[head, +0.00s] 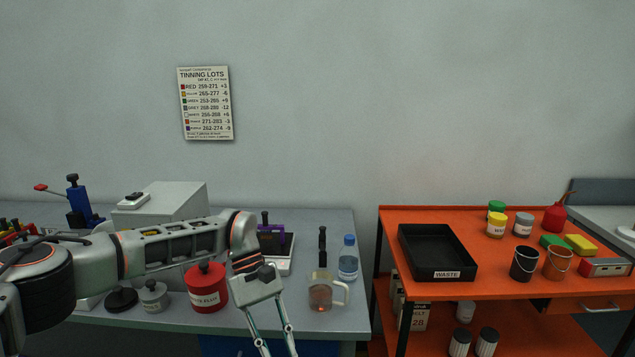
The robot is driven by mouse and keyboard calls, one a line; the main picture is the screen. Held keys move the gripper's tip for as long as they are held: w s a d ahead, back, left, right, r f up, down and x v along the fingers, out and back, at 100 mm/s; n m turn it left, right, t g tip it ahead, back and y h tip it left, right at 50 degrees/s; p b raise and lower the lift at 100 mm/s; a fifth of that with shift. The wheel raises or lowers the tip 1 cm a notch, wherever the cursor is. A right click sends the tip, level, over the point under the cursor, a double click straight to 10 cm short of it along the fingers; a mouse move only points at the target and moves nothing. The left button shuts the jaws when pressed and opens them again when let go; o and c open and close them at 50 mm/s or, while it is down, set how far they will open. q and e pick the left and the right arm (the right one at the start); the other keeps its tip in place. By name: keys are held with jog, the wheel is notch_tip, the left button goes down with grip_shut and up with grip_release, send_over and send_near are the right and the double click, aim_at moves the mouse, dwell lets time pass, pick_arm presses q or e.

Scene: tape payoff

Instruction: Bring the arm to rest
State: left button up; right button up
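My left arm comes in from the left and reaches across the front of the grey bench (340,226). My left gripper (280,352) hangs pointing down in front of the bench edge. Its two thin fingers stand apart at the knuckles, and the tips run to or past the bottom edge of the picture, so its opening is hidden. I see nothing held in the visible part. My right arm and gripper are not in view.
Near my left gripper stand a red can (207,289), a glass mug (322,293) and a water bottle (348,258). A grey box (165,205) is behind my arm. Right, an orange cart (500,285) carries a black waste tray (437,274), small jars and buckets.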

pick_arm(q)
jog(key=s+d+f+n+g+h, duration=0.1)
jog(key=s+d+f+n+h, duration=0.15)
jog(key=s+d, duration=0.45)
jog(key=s+d+f+n+g+h, duration=0.15)
jog(key=s+d+h, duration=0.25)
jog(key=d, duration=0.6)
jog(key=s+d+r+n+t+h, duration=0.35)
jog(key=d+r+n+h, duration=0.35)
jog(key=n, duration=0.4)
jog(key=w+a+f+n+t, duration=0.2)
jog(key=w+a+n+t, duration=0.15)
jog(key=n+t, duration=0.6)
jog(key=w+a+f+n+t, duration=0.1)
jog(key=w+a+n+t, duration=0.25)
jog(key=n+t, duration=0.6)
jog(key=a+f+n+y, duration=0.7)
jog(key=a+f+n, duration=0.25)
jog(key=n, duration=0.55)
jog(key=s+a+f+n+g+y, duration=0.1)
jog(key=s+a+f+n+y, duration=0.3)
jog(key=a, duration=0.6)
jog(key=s+a+f+n+g+y, duration=0.2)
jog(key=s+a+f+n+y, duration=0.2)
jog(key=s+a+f+n, duration=0.5)
notch_tip(320, 180, down, 4)
jog(key=shift+s+a+f+n+g, duration=0.1)
jog(key=shift+s+a+n+g, duration=0.25)
jog(key=shift+a, duration=0.2)
